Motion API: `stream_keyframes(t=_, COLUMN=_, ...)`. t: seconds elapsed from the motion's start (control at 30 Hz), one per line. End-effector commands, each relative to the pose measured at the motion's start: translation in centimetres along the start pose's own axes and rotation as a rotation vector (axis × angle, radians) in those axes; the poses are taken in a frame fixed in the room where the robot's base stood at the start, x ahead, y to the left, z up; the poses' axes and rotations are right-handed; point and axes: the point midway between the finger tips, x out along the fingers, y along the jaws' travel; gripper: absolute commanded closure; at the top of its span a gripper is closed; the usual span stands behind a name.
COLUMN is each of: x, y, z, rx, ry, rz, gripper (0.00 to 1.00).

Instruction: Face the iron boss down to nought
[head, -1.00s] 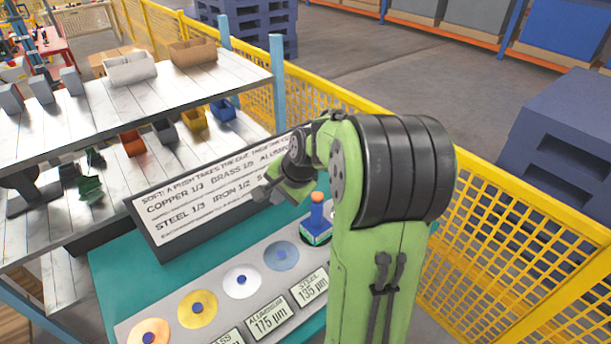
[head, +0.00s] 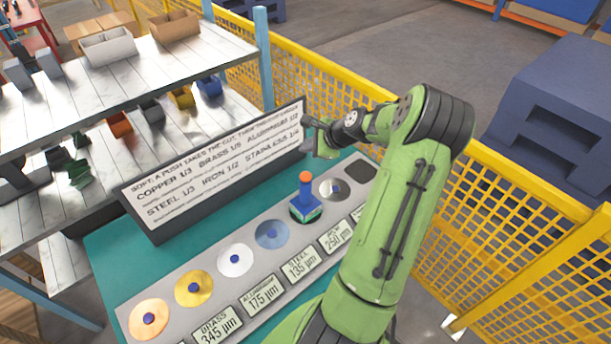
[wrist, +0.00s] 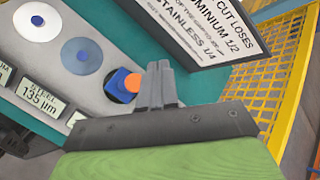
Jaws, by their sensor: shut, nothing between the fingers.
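A blue tool (head: 305,204) with an orange knob stands upright on a green-edged base between the steel disc (head: 272,235) and the grey disc. My gripper (head: 318,140) is shut and empty behind the panel's right part, by the sign. In the wrist view my shut fingers (wrist: 157,85) show beside the tool (wrist: 122,85), apparently not holding it.
Copper (head: 148,320), brass (head: 195,288) and aluminium (head: 236,260) discs line the grey panel's left. A yellow mesh fence (head: 480,200) runs right.

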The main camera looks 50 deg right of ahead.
Motion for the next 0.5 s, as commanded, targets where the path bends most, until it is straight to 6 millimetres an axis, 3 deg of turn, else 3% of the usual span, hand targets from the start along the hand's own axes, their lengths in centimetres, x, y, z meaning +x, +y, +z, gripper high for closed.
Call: stream_keyframes(t=0.5, x=5.4, y=4.0, z=-4.0, rx=0.001, ry=0.000, rz=0.002, gripper=1.00)
